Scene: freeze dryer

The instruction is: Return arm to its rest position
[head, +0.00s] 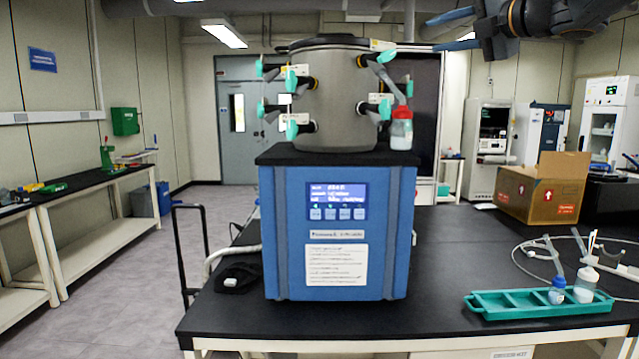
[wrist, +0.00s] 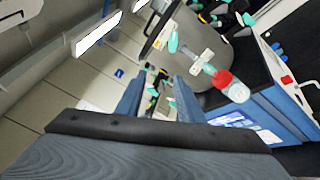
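My arm shows at the top right of the head view. My gripper (head: 438,33) points left there, high above the bench and to the right of the freeze dryer (head: 338,235). In the wrist view, the two fingers of my gripper (wrist: 158,92) stand apart with nothing between them. The freeze dryer has a grey drum (head: 338,95) with several teal-handled ports on a blue body. A red-collared flask (head: 401,128) hangs from a right-hand port; it also shows in the wrist view (wrist: 232,86), to the right of the fingers and apart from them.
A teal rack (head: 510,304) holding small bottles stands at the front right of the black bench (head: 450,255). An open cardboard box (head: 540,190) and a thin looped cable (head: 540,262) lie behind it. A side bench (head: 85,205) is at left. The air around my gripper looks clear.

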